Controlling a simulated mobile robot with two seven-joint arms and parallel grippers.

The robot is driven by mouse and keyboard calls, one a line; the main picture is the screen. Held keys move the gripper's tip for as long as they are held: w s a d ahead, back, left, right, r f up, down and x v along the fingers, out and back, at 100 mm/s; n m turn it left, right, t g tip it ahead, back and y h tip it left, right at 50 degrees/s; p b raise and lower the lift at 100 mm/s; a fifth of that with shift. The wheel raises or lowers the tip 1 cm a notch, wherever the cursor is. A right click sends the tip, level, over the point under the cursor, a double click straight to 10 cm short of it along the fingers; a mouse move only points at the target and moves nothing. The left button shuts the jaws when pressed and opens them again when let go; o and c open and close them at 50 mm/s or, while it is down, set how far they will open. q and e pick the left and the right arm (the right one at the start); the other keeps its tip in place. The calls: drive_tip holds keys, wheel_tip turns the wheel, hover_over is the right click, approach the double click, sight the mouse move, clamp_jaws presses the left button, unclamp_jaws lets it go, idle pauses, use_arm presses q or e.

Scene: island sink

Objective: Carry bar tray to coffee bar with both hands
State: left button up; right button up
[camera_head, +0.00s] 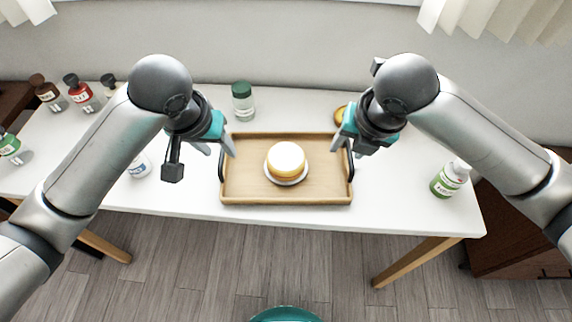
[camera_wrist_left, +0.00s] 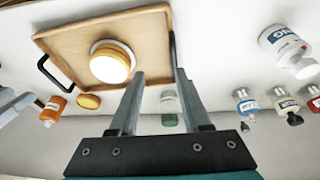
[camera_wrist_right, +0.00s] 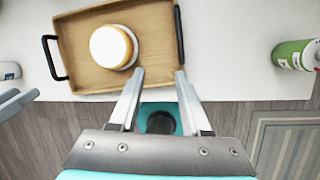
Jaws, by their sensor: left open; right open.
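The wooden bar tray (camera_head: 245,191) lies flat on the white table, with a dark handle at each short end. A round layered item with a pale top (camera_head: 286,158) sits on a small plate in its middle. My left gripper (camera_head: 228,150) is open at the tray's left end, near the left handle (camera_head: 221,167). My right gripper (camera_head: 341,146) is open at the right end, near the right handle (camera_head: 351,166). The tray also shows in the left wrist view (camera_wrist_left: 75,40) and the right wrist view (camera_wrist_right: 80,68). Neither gripper holds a handle; exact fingertip contact cannot be told.
The white table (camera_head: 400,205) has a clear bottle with a green cap (camera_head: 243,101) behind the tray. A green-labelled bottle (camera_head: 450,179) stands at the right. Several bottles, including a red one (camera_head: 84,96), stand at the left.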

sight(221, 157)
use_arm(q)
drive_tip(key=shift+w+a+r+n+y, duration=0.35)
drive_tip(key=shift+w+a+r, duration=0.35)
drive_tip(key=shift+a+r, duration=0.25)
use_arm(e)
drive_tip(key=d+r+n, duration=0.1)
drive_tip(key=w+d+n+h, duration=0.1)
drive_tip(key=d, duration=0.1)
drive_tip(key=shift+w+r+n, duration=0.2)
drive_tip(key=shift+r+n, duration=0.2)
use_arm(q)
drive_tip(key=shift+f, duration=0.15)
use_arm(e)
drive_tip(key=shift+f, duration=0.15)
use_arm(q)
drive_tip(key=x, duration=1.5)
drive_tip(key=shift+d, duration=0.1)
use_arm(e)
drive_tip(key=x, duration=1.5)
use_arm(q)
drive_tip(key=shift+c, duration=0.2)
use_arm(e)
drive_tip(key=shift+c, duration=0.2)
use_arm(q)
clamp_jaws()
use_arm(e)
clamp_jaws()
